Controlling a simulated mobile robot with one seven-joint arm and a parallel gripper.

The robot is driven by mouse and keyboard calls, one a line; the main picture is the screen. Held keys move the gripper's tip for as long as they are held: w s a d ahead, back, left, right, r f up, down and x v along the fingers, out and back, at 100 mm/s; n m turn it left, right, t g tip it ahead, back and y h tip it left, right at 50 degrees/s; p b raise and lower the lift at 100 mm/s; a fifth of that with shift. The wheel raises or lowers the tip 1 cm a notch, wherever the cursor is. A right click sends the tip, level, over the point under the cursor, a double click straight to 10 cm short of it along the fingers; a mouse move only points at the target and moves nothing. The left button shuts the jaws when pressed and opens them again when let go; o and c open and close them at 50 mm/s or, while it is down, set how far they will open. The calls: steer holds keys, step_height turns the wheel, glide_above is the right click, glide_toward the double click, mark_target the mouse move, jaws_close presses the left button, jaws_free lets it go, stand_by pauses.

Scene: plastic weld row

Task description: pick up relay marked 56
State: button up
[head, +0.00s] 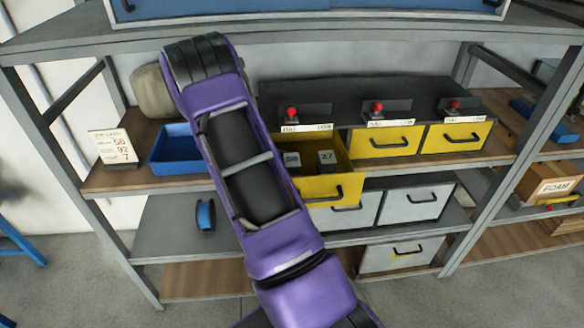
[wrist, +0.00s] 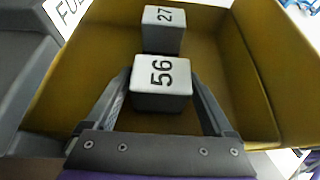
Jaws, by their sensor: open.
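The relay marked 56 (wrist: 162,82) is a grey block with a light top, standing in the open yellow drawer (wrist: 60,108). In the wrist view the fingers of my gripper (wrist: 160,92) are on either side of it, apart, and I cannot tell whether they touch it. Another grey relay marked 27 (wrist: 164,28) stands just behind it in the same drawer. In the head view the relay marked 56 (head: 292,159) and the relay marked 27 (head: 326,158) show inside the drawer (head: 325,188). My purple arm covers the drawer's left part, and my gripper is hidden there.
Two shut yellow drawers (head: 387,139) are to the right, under red buttons (head: 378,107). A blue bin (head: 175,150) and a card with numbers (head: 113,147) stand left of my arm. Grey drawers (head: 415,202) lie below. Drawer walls rise close around the relays.

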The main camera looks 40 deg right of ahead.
steer(key=c, duration=1.3)
steer(key=shift+r, duration=0.1)
